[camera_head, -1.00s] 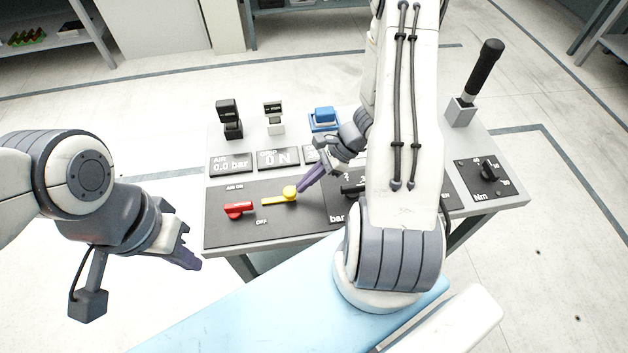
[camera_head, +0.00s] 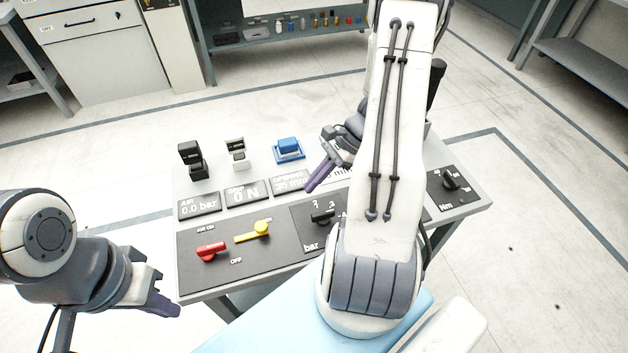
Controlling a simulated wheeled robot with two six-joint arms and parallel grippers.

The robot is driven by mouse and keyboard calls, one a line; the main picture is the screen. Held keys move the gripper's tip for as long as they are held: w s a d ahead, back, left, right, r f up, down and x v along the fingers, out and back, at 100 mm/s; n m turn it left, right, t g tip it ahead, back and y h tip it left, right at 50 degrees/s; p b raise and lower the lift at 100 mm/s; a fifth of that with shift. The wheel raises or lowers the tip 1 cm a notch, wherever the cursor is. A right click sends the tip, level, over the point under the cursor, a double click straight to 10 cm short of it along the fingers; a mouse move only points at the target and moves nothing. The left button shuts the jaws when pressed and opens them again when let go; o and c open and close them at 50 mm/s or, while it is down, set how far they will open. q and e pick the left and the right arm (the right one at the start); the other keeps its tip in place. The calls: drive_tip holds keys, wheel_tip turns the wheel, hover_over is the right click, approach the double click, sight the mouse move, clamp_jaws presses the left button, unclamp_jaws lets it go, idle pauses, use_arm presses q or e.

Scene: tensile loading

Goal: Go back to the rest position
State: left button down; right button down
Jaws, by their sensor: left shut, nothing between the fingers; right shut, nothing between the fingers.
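My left gripper (camera_head: 166,304) is shut and empty at the lower left, off the left front corner of the control table (camera_head: 189,297). The yellow lever (camera_head: 252,232) and red lever (camera_head: 211,251) stand on the front panel. A black knob (camera_head: 322,216) sits to their right, by the bar scale. My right arm hides part of the table's right half.
A black handle (camera_head: 437,82) is partly behind my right arm. A torque knob (camera_head: 451,180) is at the right. Shelves (camera_head: 285,38) stand beyond open floor.

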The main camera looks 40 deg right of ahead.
drive_tip(key=shift+d+r, duration=0.1)
idle(0.5)
drive_tip(key=s+a+r+n+g+h, duration=0.1)
drive_tip(key=a+r+n+g+h, duration=0.1)
drive_tip(key=a+r+n, duration=0.45)
drive_tip(key=s+a+r+n+g+h, duration=0.1)
drive_tip(key=a+r+n+g+h, duration=0.15)
drive_tip(key=a+n, duration=0.65)
drive_tip(key=s+a+r+n+t+h, duration=0.2)
drive_tip(key=s+a+r+n, duration=0.4)
drive_tip(key=s+a+n, duration=0.5)
drive_tip(key=shift+a+n+t+h, duration=0.35)
drive_tip(key=shift+n+h, duration=0.1)
drive_tip(key=shift+n, duration=0.1)
drive_tip(key=shift+s+r, duration=0.1)
